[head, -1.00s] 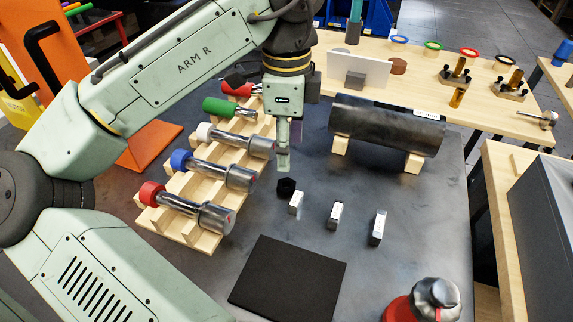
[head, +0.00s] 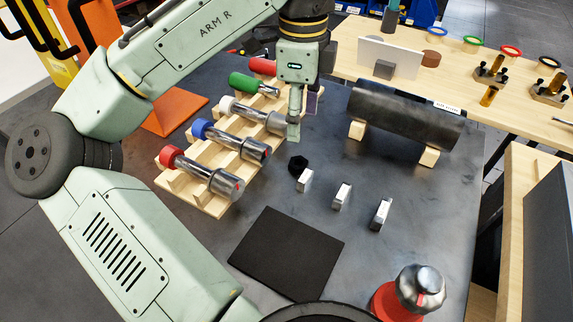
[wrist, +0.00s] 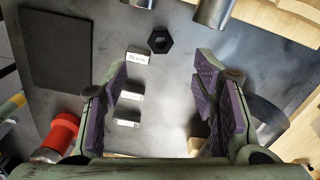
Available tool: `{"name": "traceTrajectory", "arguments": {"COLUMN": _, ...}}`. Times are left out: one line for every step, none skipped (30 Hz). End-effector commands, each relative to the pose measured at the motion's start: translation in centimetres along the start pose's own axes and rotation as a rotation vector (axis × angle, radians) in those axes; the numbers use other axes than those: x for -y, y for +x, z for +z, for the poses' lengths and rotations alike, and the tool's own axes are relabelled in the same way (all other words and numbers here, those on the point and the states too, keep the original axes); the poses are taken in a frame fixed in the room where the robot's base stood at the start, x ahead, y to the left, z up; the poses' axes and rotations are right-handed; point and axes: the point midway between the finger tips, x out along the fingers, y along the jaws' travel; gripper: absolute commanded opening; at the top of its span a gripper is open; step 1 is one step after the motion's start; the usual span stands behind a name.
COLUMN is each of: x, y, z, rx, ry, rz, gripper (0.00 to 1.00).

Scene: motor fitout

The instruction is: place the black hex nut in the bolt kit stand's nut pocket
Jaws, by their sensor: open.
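The black hex nut (head: 298,163) lies on the dark table, beside the nearest of the small silver blocks. In the wrist view the nut (wrist: 160,41) lies flat with its hole showing, ahead of my fingers. My gripper (head: 300,122) is above the table, a little behind the nut in the head view. In the wrist view my gripper (wrist: 160,85) is open, with its purple-padded fingers wide apart and nothing between them. I cannot tell which item is the bolt kit stand; metal fixtures with brass bolts (head: 490,70) stand on the back wooden table. No nut pocket can be made out.
Small silver blocks (head: 342,195) stand in a row right of the nut. A wooden rack (head: 181,188) holds several colour-ended metal shafts on the left. A dark cylinder (head: 405,118) rests on wooden blocks.

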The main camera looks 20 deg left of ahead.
Motion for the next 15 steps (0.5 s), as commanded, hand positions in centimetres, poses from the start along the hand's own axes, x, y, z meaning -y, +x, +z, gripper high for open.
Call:
{"name": "traceTrajectory", "arguments": {"x": 0.1, "y": 0.3, "z": -0.1, "rx": -0.001, "ry": 0.005, "rz": 0.001, "gripper": 0.54}}
{"name": "traceTrajectory", "arguments": {"x": 0.1, "y": 0.6, "z": -0.1, "rx": -0.002, "ry": 0.006, "rz": 0.002, "gripper": 0.54}}
{"name": "traceTrajectory", "arguments": {"x": 0.1, "y": 1.1, "z": -0.1, "rx": -0.002, "ry": 0.007, "rz": 0.003, "gripper": 0.54}}
{"name": "traceTrajectory", "arguments": {"x": 0.0, "y": 1.6, "z": -0.2, "rx": -0.003, "ry": 0.008, "rz": 0.004, "gripper": 0.54}}
{"name": "traceTrajectory", "arguments": {"x": 0.0, "y": 2.1, "z": -0.1, "rx": -0.003, "ry": 0.007, "rz": 0.003, "gripper": 0.54}}
{"name": "traceTrajectory", "arguments": {"x": 0.0, "y": 2.7, "z": -0.2, "rx": -0.004, "ry": 0.007, "rz": 0.003, "gripper": 0.54}}
{"name": "traceTrajectory", "arguments": {"x": 0.0, "y": 3.2, "z": -0.2, "rx": -0.004, "ry": 0.007, "rz": 0.003, "gripper": 0.54}}
{"name": "traceTrajectory", "arguments": {"x": 0.0, "y": 3.7, "z": -0.1, "rx": -0.003, "ry": 0.006, "rz": 0.002, "gripper": 0.54}}
{"name": "traceTrajectory", "arguments": {"x": 0.0, "y": 4.3, "z": -0.1, "rx": -0.004, "ry": 0.006, "rz": 0.003, "gripper": 0.54}}
{"name": "traceTrajectory", "arguments": {"x": 0.0, "y": 4.6, "z": -0.1, "rx": -0.003, "ry": 0.006, "rz": 0.003, "gripper": 0.54}}
{"name": "traceTrajectory", "arguments": {"x": 0.0, "y": 4.9, "z": -0.1, "rx": -0.002, "ry": 0.006, "rz": 0.002, "gripper": 0.54}}
{"name": "traceTrajectory", "arguments": {"x": 0.0, "y": 5.3, "z": -0.1, "rx": -0.002, "ry": 0.006, "rz": 0.002, "gripper": 0.54}}
{"name": "traceTrajectory", "arguments": {"x": 0.0, "y": 5.4, "z": -0.1, "rx": -0.002, "ry": 0.006, "rz": 0.002, "gripper": 0.54}}
{"name": "traceTrajectory", "arguments": {"x": 0.0, "y": 5.6, "z": -0.1, "rx": -0.002, "ry": 0.006, "rz": 0.001, "gripper": 0.54}}
{"name": "traceTrajectory", "arguments": {"x": 0.1, "y": 5.8, "z": -0.1, "rx": -0.001, "ry": 0.005, "rz": 0.001, "gripper": 0.54}}
